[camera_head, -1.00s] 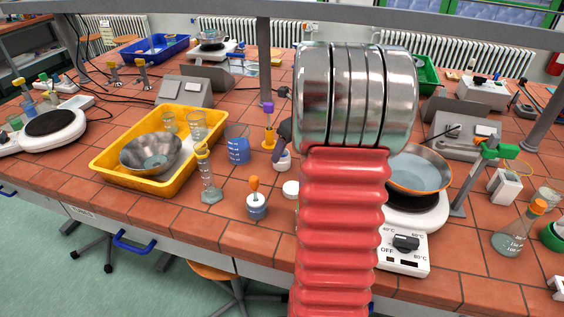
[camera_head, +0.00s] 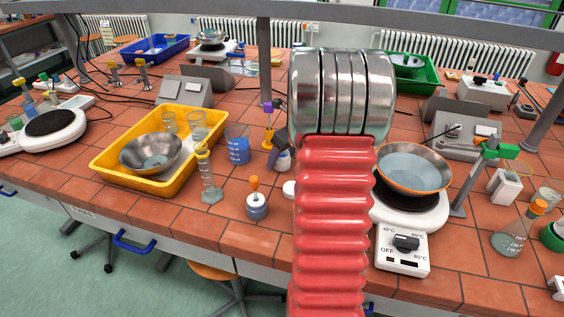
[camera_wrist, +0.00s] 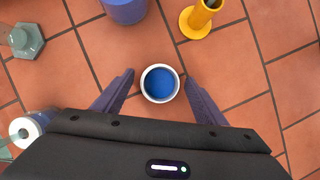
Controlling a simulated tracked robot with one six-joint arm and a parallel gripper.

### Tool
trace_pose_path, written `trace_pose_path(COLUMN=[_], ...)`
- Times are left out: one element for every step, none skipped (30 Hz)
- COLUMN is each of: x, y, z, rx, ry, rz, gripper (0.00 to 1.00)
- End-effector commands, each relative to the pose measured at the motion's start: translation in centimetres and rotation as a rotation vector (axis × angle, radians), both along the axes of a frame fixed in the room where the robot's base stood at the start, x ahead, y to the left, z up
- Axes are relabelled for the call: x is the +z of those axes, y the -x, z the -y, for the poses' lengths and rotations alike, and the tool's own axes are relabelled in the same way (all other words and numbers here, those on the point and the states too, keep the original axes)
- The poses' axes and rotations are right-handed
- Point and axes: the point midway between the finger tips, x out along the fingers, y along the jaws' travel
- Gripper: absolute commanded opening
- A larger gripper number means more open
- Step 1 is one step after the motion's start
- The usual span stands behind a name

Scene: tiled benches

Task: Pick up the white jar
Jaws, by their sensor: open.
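The white jar (camera_wrist: 160,84) stands upright on the tiles in the wrist view, a round white rim around a blue inside. My gripper (camera_wrist: 159,76) is open above it, with one dark finger to each side of the jar and a visible gap on both sides. Nothing is held. In the head view the white jar (camera_head: 283,161) shows partly, beside a dark finger of mine and close to my red and metal arm, which covers the bench to its right. How far the fingertips are above the tiles is hard to tell.
Near the jar stand a blue beaker (camera_wrist: 124,8), a yellow stand (camera_wrist: 200,17), a hexagonal-based cylinder (camera_wrist: 27,40) and an orange-topped bottle (camera_head: 256,204). A yellow tray (camera_head: 118,174) lies left; a hot plate (camera_head: 402,250) with a pan (camera_head: 413,169) stands right.

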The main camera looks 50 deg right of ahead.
Motion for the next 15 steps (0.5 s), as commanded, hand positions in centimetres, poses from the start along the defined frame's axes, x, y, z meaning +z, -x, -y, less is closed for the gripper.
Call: trace_pose_path(x=[0.01, 0.01, 0.01, 0.01, 0.01, 0.02, 0.02, 0.02, 0.02, 0.03, 0.03, 0.03, 0.03, 0.03, 0.03], y=[0.01, 0.01, 0.03, 0.03, 0.03, 0.03, 0.03, 0.03, 0.03, 0.04, 0.04, 0.04, 0.04, 0.04, 0.04], z=[0.00, 0.01, 0.01, 0.01, 0.02, 0.02, 0.02, 0.02, 0.03, 0.03, 0.03, 0.03, 0.03, 0.03, 0.03], rx=[0.000, 0.000, 0.000, 0.000, 0.000, 0.000, 0.000, -0.001, -0.001, -0.001, -0.001, -0.001, -0.001, -0.001, -0.001], ry=[0.000, 0.000, 0.000, 0.000, 0.000, 0.000, 0.000, 0.000, 0.000, 0.000, 0.000, 0.000, 0.000, 0.000, 0.000], rz=[0.000, 0.000, 0.000, 0.000, 0.000, 0.000, 0.000, 0.000, 0.000, 0.000, 0.000, 0.000, 0.000, 0.000, 0.000], gripper=[0.65, 0.65, 0.65, 0.65, 0.65, 0.65, 0.65, 0.65, 0.65, 0.65, 0.64, 0.61, 0.59, 0.57, 0.54])
